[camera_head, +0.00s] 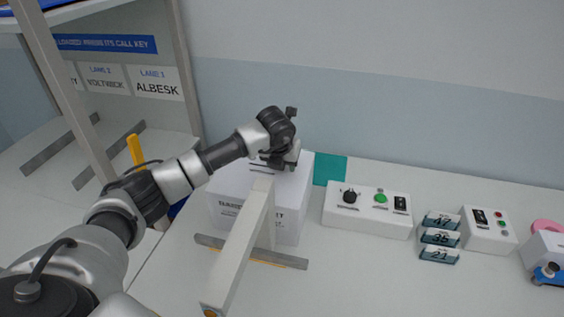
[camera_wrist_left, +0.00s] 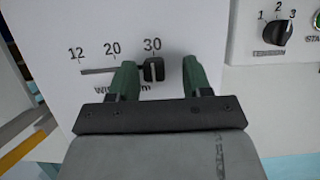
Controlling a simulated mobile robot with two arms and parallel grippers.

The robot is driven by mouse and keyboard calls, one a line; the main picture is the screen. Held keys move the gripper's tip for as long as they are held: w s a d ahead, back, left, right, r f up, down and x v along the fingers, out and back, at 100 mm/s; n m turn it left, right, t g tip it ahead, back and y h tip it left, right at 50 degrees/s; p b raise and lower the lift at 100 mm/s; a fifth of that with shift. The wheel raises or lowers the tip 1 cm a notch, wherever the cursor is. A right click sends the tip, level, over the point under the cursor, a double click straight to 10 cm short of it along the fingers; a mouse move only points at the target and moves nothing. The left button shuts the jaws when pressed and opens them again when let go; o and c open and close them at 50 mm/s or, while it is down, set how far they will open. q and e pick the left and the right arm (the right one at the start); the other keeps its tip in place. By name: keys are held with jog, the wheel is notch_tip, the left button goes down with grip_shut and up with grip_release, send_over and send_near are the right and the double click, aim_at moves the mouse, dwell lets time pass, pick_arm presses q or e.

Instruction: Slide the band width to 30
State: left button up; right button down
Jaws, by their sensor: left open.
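In the left wrist view a white panel (camera_wrist_left: 100,30) carries a slider scale marked 12, 20 and 30. The black slider knob (camera_wrist_left: 154,69) stands just below the 30 mark, at the right end of the slot. My left gripper (camera_wrist_left: 160,78) is open, with one dark green finger on each side of the knob. The left finger is very close to the knob; whether it touches I cannot tell. A gap shows on the right. In the head view my left gripper (camera_head: 286,156) is over the white box (camera_head: 225,205), and the slider is hidden. My right gripper is not in view.
A control box (camera_head: 340,219) with a black dial and green button stands right of the white box. Numbered cards (camera_head: 440,238) and another switch box (camera_head: 487,237) lie farther right. A pale beam (camera_head: 240,250) rises in front. Bare table shows at the front right.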

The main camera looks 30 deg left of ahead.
pick_arm(q)
jog(key=shift+s+r, duration=0.1)
jog(key=shift+r, duration=0.2)
jog(key=a+b+v, duration=0.1)
jog(key=b+v, duration=0.1)
jog(key=v, duration=0.8)
jog(key=shift+d, duration=0.5)
jog(key=shift+s, duration=0.1)
